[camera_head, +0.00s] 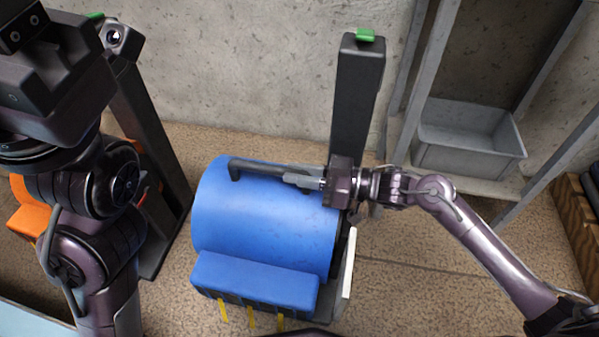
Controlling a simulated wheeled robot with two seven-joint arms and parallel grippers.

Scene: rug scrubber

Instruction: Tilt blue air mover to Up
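The blue air mover (262,220) is a large blue drum-shaped body on the floor, with a blue block and yellow strips along its lower front. A black handle (262,168) runs across its top. My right gripper (300,181) reaches in from the right, with its grey fingers pointing left at the right end of the handle. The fingers overlap the handle in the picture; I cannot tell whether they are closed around it. My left arm and gripper body (50,85) stand at the upper left, away from the air mover; its fingertips do not show.
A tall black post with a green top (358,85) stands behind the air mover's right side. Another dark post (145,130) and an orange object (30,212) are at the left. A grey bin (468,140) sits on a metal rack. Speckled floor is free at the lower right.

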